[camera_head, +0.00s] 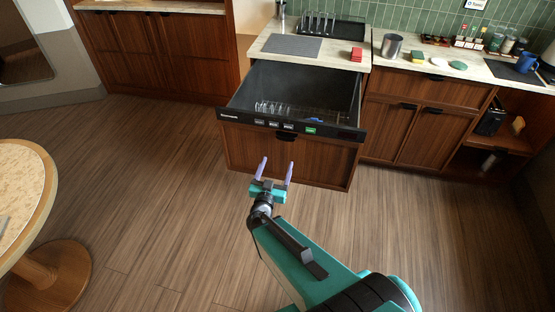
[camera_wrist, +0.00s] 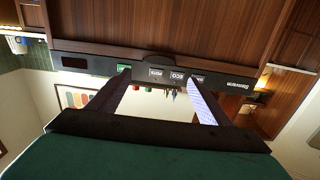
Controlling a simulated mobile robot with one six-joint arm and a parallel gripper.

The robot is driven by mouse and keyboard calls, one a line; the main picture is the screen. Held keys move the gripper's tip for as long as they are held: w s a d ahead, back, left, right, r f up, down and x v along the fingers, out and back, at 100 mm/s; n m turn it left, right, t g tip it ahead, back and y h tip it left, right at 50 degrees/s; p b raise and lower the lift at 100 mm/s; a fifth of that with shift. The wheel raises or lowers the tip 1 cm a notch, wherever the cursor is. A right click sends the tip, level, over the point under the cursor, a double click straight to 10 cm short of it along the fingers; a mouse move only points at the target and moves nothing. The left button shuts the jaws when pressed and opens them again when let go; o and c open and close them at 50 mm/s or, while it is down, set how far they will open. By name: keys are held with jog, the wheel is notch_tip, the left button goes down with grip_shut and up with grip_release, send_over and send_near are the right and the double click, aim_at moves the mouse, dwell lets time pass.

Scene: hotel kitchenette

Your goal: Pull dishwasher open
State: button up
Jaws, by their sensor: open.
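The dishwasher (camera_head: 290,123) is a drawer with a wood front and a dark control strip, set under the counter. It is pulled out, and its dark tub (camera_head: 325,88) with a rack shows from above. In the wrist view its control strip (camera_wrist: 150,72) runs across the upper part, with the wood front beyond it. My gripper (camera_head: 274,168) is open and empty, in front of the drawer and apart from it in the head view. In the wrist view its two fingers (camera_wrist: 160,84) point toward the control strip; whether they touch it cannot be told there.
A round table (camera_head: 20,190) stands at the left. The counter above holds a grey mat (camera_head: 292,45), a red block (camera_head: 357,54), a metal canister (camera_head: 391,46) and sponges. Closed cabinets (camera_head: 420,115) flank the dishwasher at right. Wood floor (camera_head: 150,180) is clear around my arm.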

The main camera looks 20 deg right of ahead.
jog(key=shift+p+v, duration=0.5)
jog(key=shift+v, duration=0.35)
jog(key=a+f+n+g+y+b, duration=0.1)
jog(key=a+f+n+y+b, duration=0.2)
jog(key=f, duration=0.4)
jog(key=a+f+n+y+b, duration=0.1)
jog(key=a+f+n+y, duration=0.2)
jog(key=f, duration=0.5)
jog(key=s+a+f+n+g+y, duration=0.2)
jog(key=s+a+f+g+y, duration=0.35)
jog(key=f, duration=0.55)
jog(key=s+a+f+g+b, duration=0.15)
jog(key=s+f+g, duration=0.45)
jog(key=s, duration=0.7)
jog(key=s+d+r+g, duration=0.2)
jog(key=s+g, duration=0.5)
jog(key=s, duration=0.8)
jog(key=shift+s+r+m+g+h, duration=0.2)
jog(key=shift+r+m+g+h, duration=0.05)
jog(key=shift+m+g+h, duration=0.1)
